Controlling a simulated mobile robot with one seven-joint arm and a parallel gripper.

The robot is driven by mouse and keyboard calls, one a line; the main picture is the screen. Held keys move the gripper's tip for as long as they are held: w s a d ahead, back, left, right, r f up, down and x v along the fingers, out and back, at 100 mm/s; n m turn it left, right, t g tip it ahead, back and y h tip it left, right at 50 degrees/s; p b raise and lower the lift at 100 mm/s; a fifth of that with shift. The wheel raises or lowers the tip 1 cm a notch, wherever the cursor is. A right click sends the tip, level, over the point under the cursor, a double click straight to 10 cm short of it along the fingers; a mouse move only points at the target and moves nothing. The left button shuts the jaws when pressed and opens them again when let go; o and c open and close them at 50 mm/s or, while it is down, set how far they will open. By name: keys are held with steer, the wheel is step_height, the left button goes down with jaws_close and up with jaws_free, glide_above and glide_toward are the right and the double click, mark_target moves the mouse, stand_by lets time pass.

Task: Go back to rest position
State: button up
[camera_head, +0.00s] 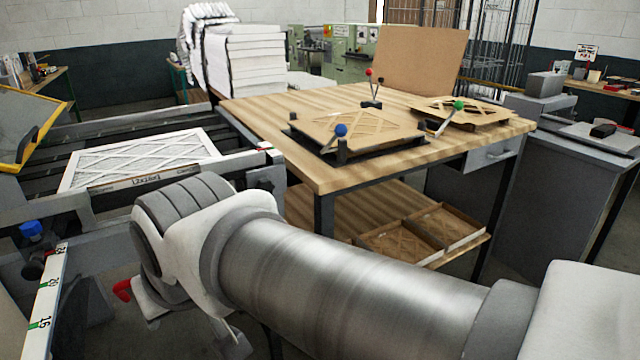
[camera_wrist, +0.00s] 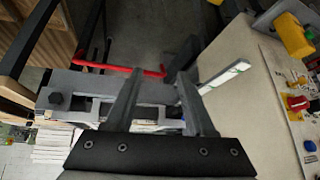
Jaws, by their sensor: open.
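My gripper (camera_wrist: 160,76) shows in the wrist view with its two fingers spread apart. Nothing is held between them. Behind the fingers are a grey metal frame part and a red bar (camera_wrist: 105,68), apart from the fingers as far as I can tell. In the head view my arm stretches across the foreground and bends down at the left, beside the conveyor. The fingers cannot be made out there. A white pleated filter (camera_head: 140,158) in a frame lies on the conveyor (camera_head: 240,163) at the left.
A wooden table (camera_head: 345,178) stands behind my arm, bearing a cardboard-framed jig (camera_head: 340,122) with coloured knobs. Cardboard frames (camera_head: 440,226) lie on its lower shelf. A grey cabinet (camera_head: 570,190) stands right. A numbered rail (camera_head: 47,295) is close at lower left.

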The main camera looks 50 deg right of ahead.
steer(key=s, duration=0.1)
steer(key=s+f, duration=0.1)
steer(key=s+n+g, duration=0.1)
steer(key=shift+s+d+f, duration=0.15)
steer(key=shift+d+f, duration=0.1)
step_height(320, 180, up, 15)
steer(key=p, duration=1.4)
steer(key=shift+f, duration=0.2)
